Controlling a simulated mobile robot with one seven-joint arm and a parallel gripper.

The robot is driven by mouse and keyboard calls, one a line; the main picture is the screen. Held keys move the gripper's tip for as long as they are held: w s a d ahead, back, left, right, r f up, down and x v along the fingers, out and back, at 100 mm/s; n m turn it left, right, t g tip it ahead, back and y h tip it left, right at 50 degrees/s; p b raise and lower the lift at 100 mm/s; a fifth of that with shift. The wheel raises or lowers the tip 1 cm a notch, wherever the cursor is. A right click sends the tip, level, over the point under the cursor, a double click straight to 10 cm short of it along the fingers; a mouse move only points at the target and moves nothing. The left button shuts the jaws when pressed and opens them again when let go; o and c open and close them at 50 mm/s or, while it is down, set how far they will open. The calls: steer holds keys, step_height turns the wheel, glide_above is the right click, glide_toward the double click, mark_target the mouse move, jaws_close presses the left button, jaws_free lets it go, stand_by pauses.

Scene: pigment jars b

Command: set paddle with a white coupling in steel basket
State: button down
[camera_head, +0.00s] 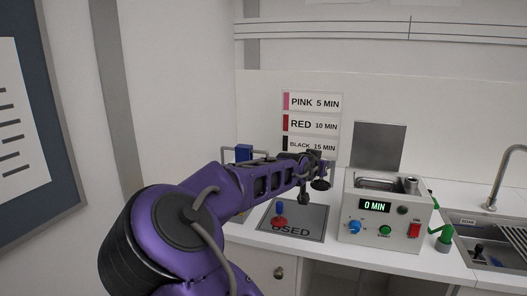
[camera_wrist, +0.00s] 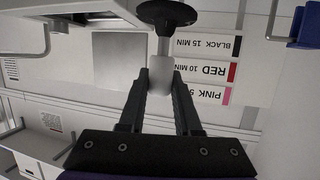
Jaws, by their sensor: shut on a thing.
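My gripper (camera_wrist: 160,85) is shut on the white coupling of a paddle (camera_wrist: 161,73). In the wrist view the paddle's thin shaft and round black disc (camera_wrist: 166,14) show beyond the fingertips. In the head view my gripper (camera_head: 318,168) is held above the counter, left of the white bath unit, and is small and partly hidden by my arm. The steel basket is not clearly seen. The bath unit (camera_head: 400,240) has an open metal-lined tank (camera_head: 378,183) in its top, but I cannot tell whether a basket sits in it.
A grey mat marked USED (camera_head: 305,222) holds a red and blue piece (camera_head: 279,218). A blue object (camera_head: 243,152) stands behind my arm. The raised lid (camera_head: 376,146) stands behind the tank. A sink (camera_head: 490,250) with a tap (camera_head: 497,175) is at the right.

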steer(key=s+d+f+b, duration=0.1)
steer(key=s+d+f, duration=0.1)
steer(key=s+f, duration=0.75)
steer(key=s+a+f+n+t+y, duration=0.1)
steer(key=s+a+f+n+y, duration=0.2)
steer(key=s+a+f, duration=0.2)
steer(key=s, duration=0.3)
steer(key=shift+f+b, duration=0.3)
steer(key=shift+b, duration=0.05)
steer(key=shift+r, duration=0.1)
